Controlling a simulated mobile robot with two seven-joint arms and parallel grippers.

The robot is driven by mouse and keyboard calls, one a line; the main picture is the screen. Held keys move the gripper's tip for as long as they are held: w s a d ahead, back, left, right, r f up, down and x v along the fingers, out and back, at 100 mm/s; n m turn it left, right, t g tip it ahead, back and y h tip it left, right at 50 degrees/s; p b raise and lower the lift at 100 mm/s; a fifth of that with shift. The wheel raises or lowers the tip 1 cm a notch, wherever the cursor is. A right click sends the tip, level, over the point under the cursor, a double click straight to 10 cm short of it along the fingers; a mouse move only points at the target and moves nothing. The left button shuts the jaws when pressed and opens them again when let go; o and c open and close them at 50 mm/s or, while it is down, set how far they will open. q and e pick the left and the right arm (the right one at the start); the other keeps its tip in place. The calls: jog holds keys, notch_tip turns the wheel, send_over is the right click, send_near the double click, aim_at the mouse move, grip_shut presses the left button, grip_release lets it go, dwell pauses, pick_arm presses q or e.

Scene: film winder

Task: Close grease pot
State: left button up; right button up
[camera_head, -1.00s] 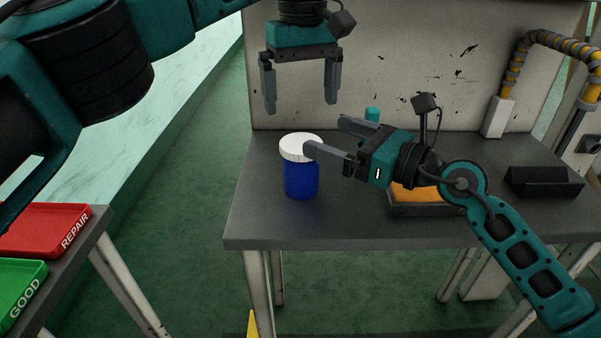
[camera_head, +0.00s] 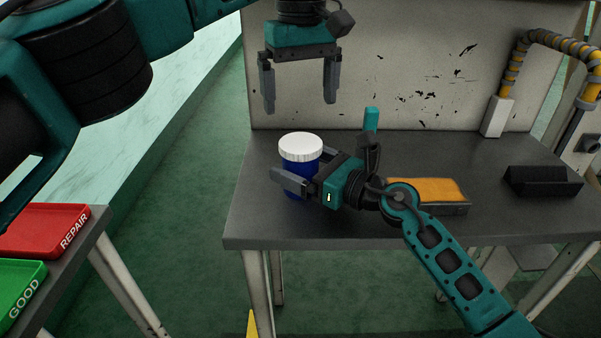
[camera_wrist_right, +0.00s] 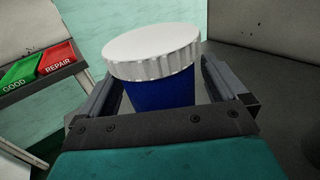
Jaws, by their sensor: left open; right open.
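The grease pot is a blue jar (camera_head: 290,191) with a white ribbed lid (camera_head: 300,147) on top, standing on the grey table near its left end. In the right wrist view the lid (camera_wrist_right: 152,50) looks slightly tilted on the blue body (camera_wrist_right: 160,94); I cannot tell whether it is screwed down. My right gripper (camera_head: 308,174) is open, with its fingers on either side of the blue body, below the lid. I cannot tell if they touch it. My left gripper (camera_head: 299,92) is open and empty, pointing down above and behind the pot.
An orange-topped block (camera_head: 425,190) and a black holder (camera_head: 542,181) lie to the right on the table (camera_head: 350,229). A teal upright object (camera_head: 371,119) stands behind my right gripper. Red (camera_head: 45,228) and green (camera_head: 20,285) trays sit on a side table at left.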

jog(key=shift+w+a, duration=0.15)
jog(key=shift+a, duration=0.1)
jog(key=shift+c, duration=0.4)
